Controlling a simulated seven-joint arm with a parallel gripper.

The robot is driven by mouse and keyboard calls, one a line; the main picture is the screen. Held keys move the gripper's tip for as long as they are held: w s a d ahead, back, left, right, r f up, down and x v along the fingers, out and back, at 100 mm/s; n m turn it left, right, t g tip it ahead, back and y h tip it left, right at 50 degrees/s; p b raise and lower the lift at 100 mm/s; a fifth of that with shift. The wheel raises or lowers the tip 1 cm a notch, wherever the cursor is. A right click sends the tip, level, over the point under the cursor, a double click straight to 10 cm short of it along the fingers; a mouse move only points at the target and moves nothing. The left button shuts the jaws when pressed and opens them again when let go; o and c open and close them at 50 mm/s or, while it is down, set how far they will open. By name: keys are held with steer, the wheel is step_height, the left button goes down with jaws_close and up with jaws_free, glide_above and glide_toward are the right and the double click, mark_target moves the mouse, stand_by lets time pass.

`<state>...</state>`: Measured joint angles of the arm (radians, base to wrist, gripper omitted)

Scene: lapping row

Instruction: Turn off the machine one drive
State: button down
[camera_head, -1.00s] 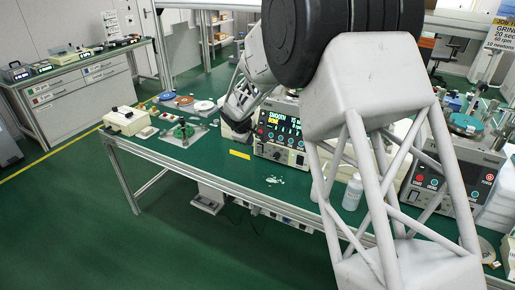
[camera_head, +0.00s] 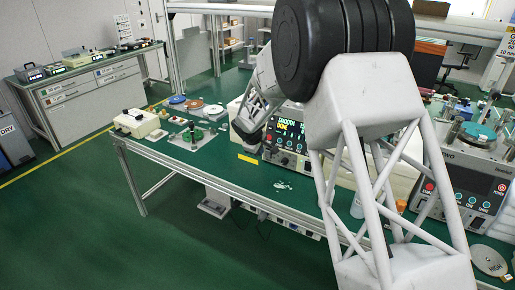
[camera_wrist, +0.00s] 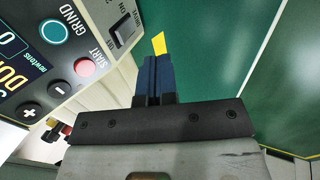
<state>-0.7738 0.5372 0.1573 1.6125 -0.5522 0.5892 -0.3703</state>
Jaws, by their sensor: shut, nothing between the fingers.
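A lapping machine (camera_head: 286,160) with a lit display stands on the green bench, partly hidden behind my arm. Its front panel (camera_wrist: 93,15) fills the upper left of the wrist view. There I see a teal GRIND button (camera_wrist: 54,32), a red START button (camera_wrist: 85,67), and a dark rocker switch (camera_wrist: 123,31) marked DRIVE and ON. My gripper (camera_wrist: 156,62) is shut and empty, its blue fingertips to the right of the panel and below the switch in the picture. They look apart from the switch. In the head view my gripper (camera_head: 247,134) is at the machine's left side, fingertips hard to see.
A yellow label (camera_head: 248,158) lies on the bench near the gripper; it also shows beyond the fingertips in the wrist view (camera_wrist: 158,43). A second machine (camera_head: 470,165) stands at right. A cream box (camera_head: 136,122) and discs sit at left. The bench front is mostly clear.

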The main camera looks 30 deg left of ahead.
mark_target(268, 153)
steer(key=x, duration=0.6)
steer(key=shift+w+f, duration=0.15)
steer(key=shift+w+d, duration=0.1)
steer(key=shift+w, duration=0.4)
steer(key=shift+w+r, duration=0.2)
steer(key=shift+w, duration=0.45)
steer(key=shift+w+r, duration=0.2)
steer(key=shift+w, duration=0.5)
steer(key=shift+w+r, duration=0.1)
steer(key=shift+w, duration=0.25)
steer(key=shift+r, duration=0.25)
steer(key=shift+r, duration=0.45)
